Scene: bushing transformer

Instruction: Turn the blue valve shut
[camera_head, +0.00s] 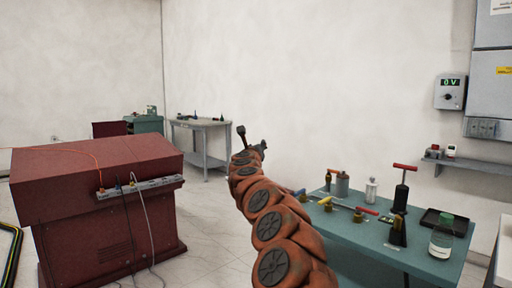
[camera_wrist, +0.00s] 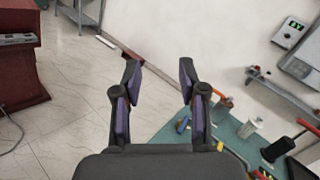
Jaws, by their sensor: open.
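The blue valve handle (camera_head: 299,192) shows in the head view at the left edge of the teal table, partly hidden behind my orange arm. It also shows in the wrist view (camera_wrist: 183,124), low and right of centre, just left of my right finger. My gripper (camera_head: 252,138) is raised in the air at the end of my arm, left of the table in the picture. In the wrist view my gripper (camera_wrist: 158,75) has its two fingers wide apart with nothing between them. It is apart from the blue valve.
The teal table (camera_head: 430,267) also holds a yellow-handled valve (camera_head: 325,201), red-handled valves, a black pump (camera_head: 400,192), a dark tray (camera_head: 444,222) and a bottle (camera_head: 441,238). A red cabinet (camera_head: 95,170) stands at the left. Open floor lies between the cabinet and my arm.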

